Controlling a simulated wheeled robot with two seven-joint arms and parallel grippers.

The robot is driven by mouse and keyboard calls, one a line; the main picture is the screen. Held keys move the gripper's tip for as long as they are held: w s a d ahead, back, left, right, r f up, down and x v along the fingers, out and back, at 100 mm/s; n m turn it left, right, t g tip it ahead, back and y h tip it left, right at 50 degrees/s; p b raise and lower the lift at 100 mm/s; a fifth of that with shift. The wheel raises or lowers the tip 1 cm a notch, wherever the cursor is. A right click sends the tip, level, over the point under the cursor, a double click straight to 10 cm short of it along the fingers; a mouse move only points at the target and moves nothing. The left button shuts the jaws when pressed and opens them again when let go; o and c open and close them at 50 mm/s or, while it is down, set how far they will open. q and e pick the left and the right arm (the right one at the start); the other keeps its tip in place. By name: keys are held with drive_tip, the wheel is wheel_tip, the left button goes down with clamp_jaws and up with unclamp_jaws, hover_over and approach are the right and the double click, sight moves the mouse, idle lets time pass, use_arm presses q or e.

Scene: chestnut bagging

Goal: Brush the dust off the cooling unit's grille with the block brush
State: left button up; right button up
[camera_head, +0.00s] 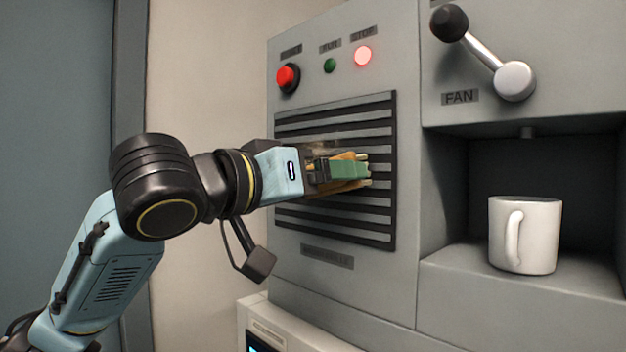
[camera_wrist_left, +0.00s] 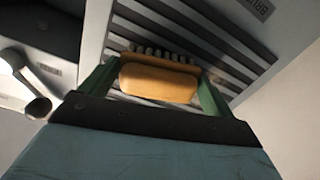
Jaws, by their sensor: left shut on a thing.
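The cooling unit's grille (camera_head: 378,218) is a dark slatted panel on the grey front of the machine. My left gripper (camera_head: 345,170) is in front of its middle, shut on the block brush (camera_head: 347,156). The gripper's green fingers hide much of the brush in the head view. In the left wrist view the brush (camera_wrist_left: 158,82) is an orange-tan block between the two fingers (camera_wrist_left: 157,88), with pale bristles toward the grille (camera_wrist_left: 200,38). I cannot tell whether the bristles touch the slats. A brownish dust patch (camera_head: 322,147) shows on the grille just above the gripper. My right gripper is not in view.
A red button (camera_head: 288,77), a green light (camera_head: 330,66) and a lit red light (camera_head: 363,56) sit above the grille. A FAN lever (camera_head: 485,52) juts out at the upper right. A white mug (camera_head: 525,235) stands in the recess below it.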

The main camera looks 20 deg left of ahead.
use_arm(q)
drive_tip(key=shift+w+a+r, duration=0.1)
drive_tip(key=shift+w+a, duration=0.15)
drive_tip(key=shift+a, duration=0.35)
drive_tip(key=shift+w+a, duration=0.25)
drive_tip(key=shift+a, duration=0.4)
drive_tip(key=shift+w+a+r, duration=0.1)
drive_tip(key=shift+w+a, duration=0.15)
drive_tip(key=shift+a, duration=0.35)
drive_tip(key=w+a, duration=0.3)
drive_tip(key=a, duration=0.4)
drive_tip(key=shift+p, duration=0.4)
drive_tip(key=shift+s+d+r, duration=0.25)
drive_tip(key=shift+s+d, duration=0.55)
drive_tip(key=shift+d, duration=1)
drive_tip(key=shift+s+d+r, duration=0.25)
drive_tip(key=shift+s+d, duration=0.5)
drive_tip(key=shift+d, duration=1)
drive_tip(key=shift+s+d+r, duration=0.25)
drive_tip(key=shift+s+d, duration=0.55)
drive_tip(key=shift+d, duration=1)
drive_tip(key=shift+w+r, duration=0.1)
drive_tip(key=shift+r, duration=0.6)
drive_tip(key=w+a, duration=0.4)
drive_tip(key=a, duration=0.6)
drive_tip(key=shift+w+a, duration=0.2)
drive_tip(key=shift+a, duration=0.15)
